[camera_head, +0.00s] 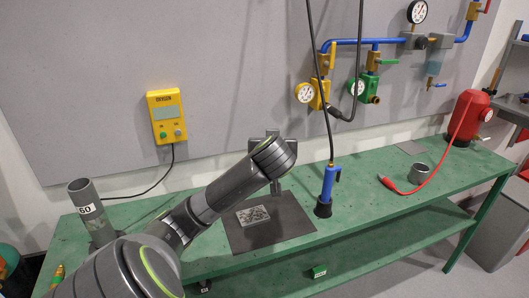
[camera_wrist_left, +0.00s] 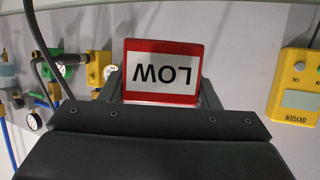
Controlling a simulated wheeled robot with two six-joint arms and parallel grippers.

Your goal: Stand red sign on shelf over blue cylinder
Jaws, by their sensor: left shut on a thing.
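The red sign (camera_wrist_left: 163,47), a red-bordered white plate reading LOW, appears upside down in the left wrist view. My left gripper (camera_wrist_left: 162,98) is shut on it, with a finger at either side of its lower part. In the head view my arm hides the sign, and the gripper is mostly hidden behind my wrist over the bench. A blue cylinder-shaped tool (camera_head: 328,184) with a black base stands upright on the bench, right of my wrist, with a black cord rising from it. I cannot tell which shelf is meant. My right gripper is not in view.
The green bench (camera_head: 370,205) has a dark mat (camera_head: 285,222) with a grey block (camera_head: 252,215), a grey pipe (camera_head: 88,207), a metal cup (camera_head: 419,172) and a red tank (camera_head: 467,118). Pipes and gauges line the wall behind. A yellow OXYGEN box (camera_head: 166,116) hangs left.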

